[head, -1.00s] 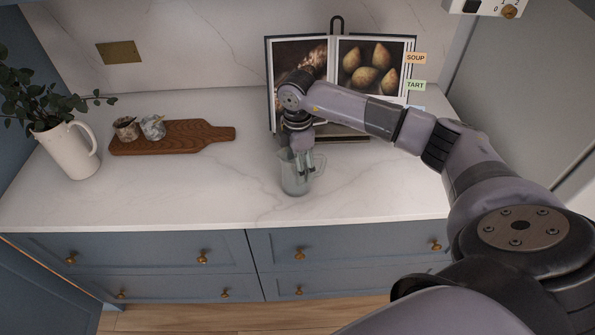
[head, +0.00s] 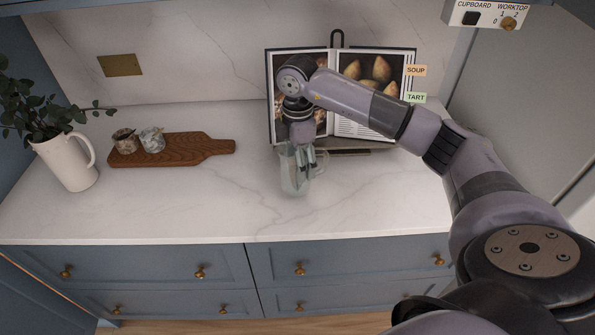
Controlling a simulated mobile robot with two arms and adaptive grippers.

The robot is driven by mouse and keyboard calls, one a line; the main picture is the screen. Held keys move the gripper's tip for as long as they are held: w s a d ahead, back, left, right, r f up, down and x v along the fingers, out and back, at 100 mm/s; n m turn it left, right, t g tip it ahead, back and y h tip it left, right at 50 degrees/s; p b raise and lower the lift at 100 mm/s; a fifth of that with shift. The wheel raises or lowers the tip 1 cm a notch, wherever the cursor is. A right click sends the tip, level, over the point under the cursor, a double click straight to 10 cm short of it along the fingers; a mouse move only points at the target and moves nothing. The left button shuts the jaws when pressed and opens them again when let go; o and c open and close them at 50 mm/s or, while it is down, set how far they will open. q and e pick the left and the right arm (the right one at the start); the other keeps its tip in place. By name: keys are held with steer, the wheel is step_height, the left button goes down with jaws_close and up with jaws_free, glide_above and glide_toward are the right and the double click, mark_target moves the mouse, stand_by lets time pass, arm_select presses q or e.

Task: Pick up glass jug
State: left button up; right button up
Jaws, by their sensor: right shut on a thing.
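The clear glass jug (head: 290,178) shows in the head view at the middle of the marble worktop, in front of the open cookbook. Its handle points to the right. My right gripper (head: 306,162) comes down from above and is shut on the jug, with its fingers at the jug's upper part. The jug looks upright and seems to be slightly above the worktop, though the gap under it is hard to see. My left gripper is not in view.
An open cookbook (head: 377,66) on a stand is close behind the jug. A wooden board (head: 200,148) with two small pots (head: 152,140) lies to the left, beside a white pitcher (head: 66,165) with leafy stems. The worktop (head: 190,205) front is clear.

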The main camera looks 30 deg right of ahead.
step_height(320, 180, up, 14)
steer(key=b, duration=0.1)
steer(key=shift+r, duration=0.15)
stand_by(0.6)
steer(key=s+a+f+m+b, duration=0.1)
steer(key=s+a+f+m, duration=1.2)
steer(key=s+f+m, duration=0.1)
steer(key=shift+s+a+m, duration=0.35)
steer(key=shift+s+m, duration=0.1)
steer(key=shift+m, duration=0.55)
